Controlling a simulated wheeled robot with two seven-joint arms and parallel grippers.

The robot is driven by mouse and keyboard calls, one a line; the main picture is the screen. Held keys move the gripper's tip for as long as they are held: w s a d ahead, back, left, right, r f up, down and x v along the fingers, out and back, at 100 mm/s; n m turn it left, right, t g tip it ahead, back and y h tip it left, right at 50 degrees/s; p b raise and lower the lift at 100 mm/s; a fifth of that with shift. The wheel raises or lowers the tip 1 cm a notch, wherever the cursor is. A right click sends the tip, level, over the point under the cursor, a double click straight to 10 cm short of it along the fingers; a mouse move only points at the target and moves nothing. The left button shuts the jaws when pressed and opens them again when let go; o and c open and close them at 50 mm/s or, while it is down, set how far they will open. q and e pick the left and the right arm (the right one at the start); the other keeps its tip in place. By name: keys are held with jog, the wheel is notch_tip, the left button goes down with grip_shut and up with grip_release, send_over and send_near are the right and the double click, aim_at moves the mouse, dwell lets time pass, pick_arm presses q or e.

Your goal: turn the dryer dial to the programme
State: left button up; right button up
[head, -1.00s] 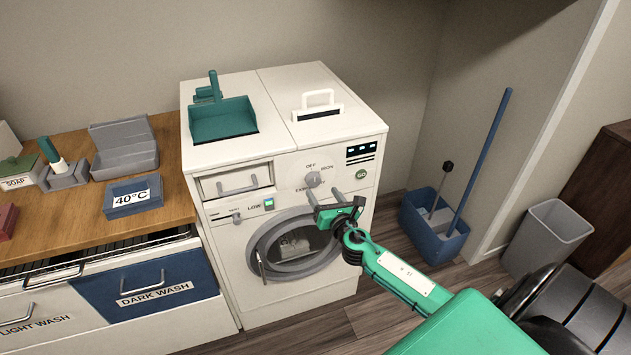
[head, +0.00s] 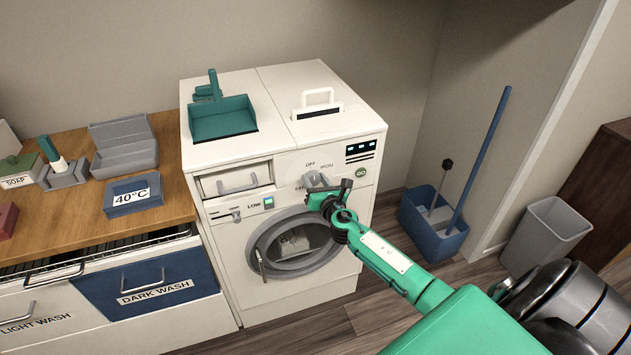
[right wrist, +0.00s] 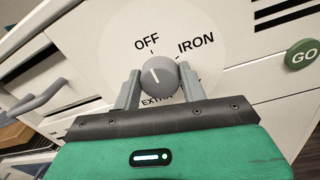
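The dryer dial (head: 313,179) is a round grey knob on the front panel of the white machine, and it shows close up in the right wrist view (right wrist: 158,72). Its white mark points up and slightly left, toward OFF. The labels OFF (right wrist: 147,43), IRON (right wrist: 196,46) and a partly hidden EXTRA (right wrist: 154,101) surround it. My right gripper (head: 318,188) is at the dial. In the wrist view its two fingers (right wrist: 159,78) stand on either side of the knob and appear closed against it. My left gripper is out of view.
A green GO button (right wrist: 303,56) is right of the dial. Below are the round door (head: 292,243) and a small lit display (head: 268,202). The wooden counter (head: 80,225) is at left; a blue bucket (head: 432,235) and grey bin (head: 545,237) stand at right.

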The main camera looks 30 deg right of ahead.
jog(key=shift+c, duration=1.3)
